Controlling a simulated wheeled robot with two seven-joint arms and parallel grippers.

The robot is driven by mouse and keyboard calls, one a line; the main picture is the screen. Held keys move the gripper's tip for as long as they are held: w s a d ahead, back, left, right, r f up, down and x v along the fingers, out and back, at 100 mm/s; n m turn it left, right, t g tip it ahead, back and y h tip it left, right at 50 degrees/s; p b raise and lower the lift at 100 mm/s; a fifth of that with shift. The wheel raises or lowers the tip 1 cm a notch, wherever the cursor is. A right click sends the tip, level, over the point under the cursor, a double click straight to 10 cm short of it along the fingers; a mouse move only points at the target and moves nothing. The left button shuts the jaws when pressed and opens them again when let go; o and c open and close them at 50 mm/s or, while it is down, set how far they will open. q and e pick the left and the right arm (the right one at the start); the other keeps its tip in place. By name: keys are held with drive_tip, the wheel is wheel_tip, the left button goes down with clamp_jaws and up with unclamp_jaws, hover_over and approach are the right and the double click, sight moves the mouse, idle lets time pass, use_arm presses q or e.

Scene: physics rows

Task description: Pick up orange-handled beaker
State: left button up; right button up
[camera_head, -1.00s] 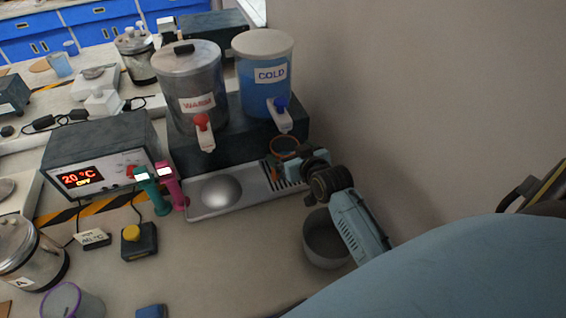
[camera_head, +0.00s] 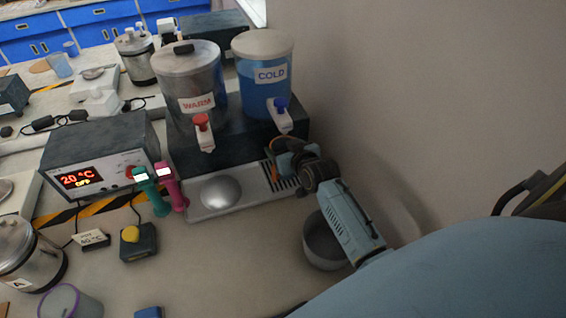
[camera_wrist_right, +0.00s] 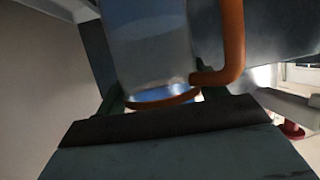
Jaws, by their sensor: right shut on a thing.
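The orange-handled beaker (camera_wrist_right: 150,45) is a clear vessel with an orange rim and an orange handle (camera_wrist_right: 232,45). In the right wrist view it sits between the fingers of my right gripper (camera_wrist_right: 160,88), which is shut on it. In the head view my right gripper (camera_head: 288,160) is over the grated right end of the drip tray, below the blue COLD tap. There only a bit of the beaker's orange edge (camera_head: 273,146) shows; the gripper hides most of it. Whether the beaker touches the tray cannot be told. My left gripper is not in view.
The WARM tank (camera_head: 190,75) and COLD tank (camera_head: 262,95) stand behind the drip tray (camera_head: 245,203). A grey pot (camera_head: 320,252) is under my right forearm. Green and pink handles (camera_head: 160,190) stand left of the tray. A wall rises close on the right.

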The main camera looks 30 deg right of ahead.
drive_tip(key=c, duration=0.7)
drive_tip(key=shift+r, duration=0.2)
